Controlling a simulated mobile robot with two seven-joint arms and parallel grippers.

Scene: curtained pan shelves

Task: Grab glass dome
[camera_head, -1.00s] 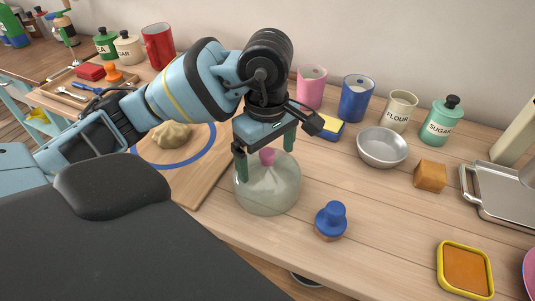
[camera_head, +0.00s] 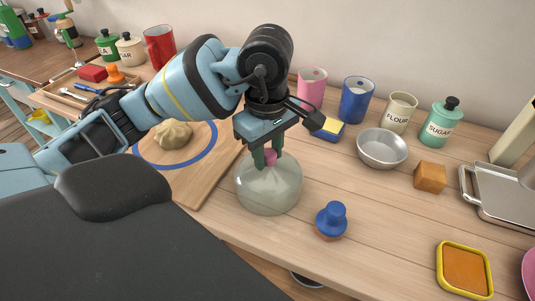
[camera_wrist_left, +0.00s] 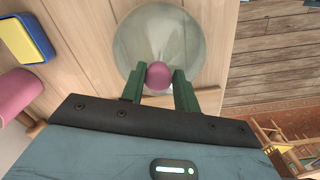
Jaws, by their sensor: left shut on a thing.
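The glass dome (camera_head: 268,188) is clear with a pink knob on top. It stands on the wooden counter at the right edge of the cutting board. My left gripper (camera_head: 267,156) is above it, pointing down, with its green fingers shut on the pink knob. In the left wrist view the dome (camera_wrist_left: 172,35) lies beyond the fingertips, and the knob (camera_wrist_left: 158,75) sits between the two fingers (camera_wrist_left: 160,78). My right gripper is not in view.
The cutting board (camera_head: 212,170) with dough (camera_head: 173,134) lies left of the dome. A blue-knobbed stamp (camera_head: 331,220) stands close at the dome's right. A metal bowl (camera_head: 382,148), an orange cube (camera_head: 430,176) and a yellow-rimmed tray (camera_head: 465,270) are further right. Mugs and canisters line the wall.

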